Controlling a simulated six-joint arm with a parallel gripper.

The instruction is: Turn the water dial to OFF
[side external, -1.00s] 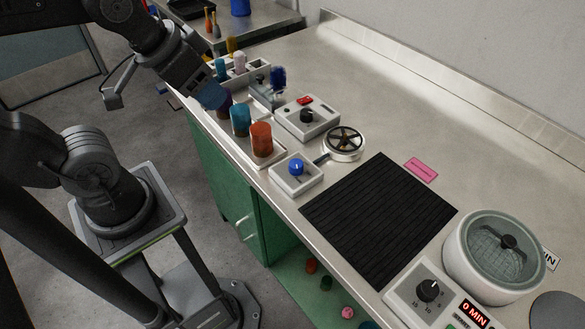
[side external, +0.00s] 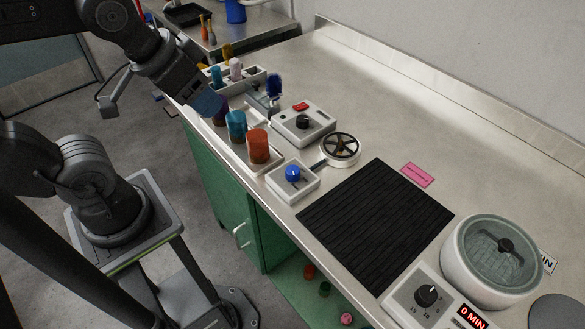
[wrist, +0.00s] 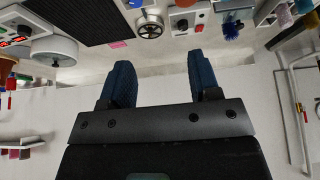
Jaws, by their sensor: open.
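The water dial, a blue knob (side external: 292,174), sits on a small white box (side external: 291,186) near the front edge of the bench. In the wrist view, the blue knob (wrist: 136,3) shows at the top edge, cut off. Its pointer and any OFF mark are too small to read. My gripper (side external: 208,104) is above the far-left part of the bench, beside the row of coloured cups, well away from the dial. In the wrist view, my gripper (wrist: 160,78) has its two blue fingers apart with nothing between them.
An orange-red cup (side external: 258,146) and a teal cup (side external: 236,126) stand left of the dial. A black-knob box (side external: 303,128) and a round handwheel (side external: 341,149) are behind it. A black ribbed mat (side external: 375,225) lies to the right. The rear bench is mostly clear.

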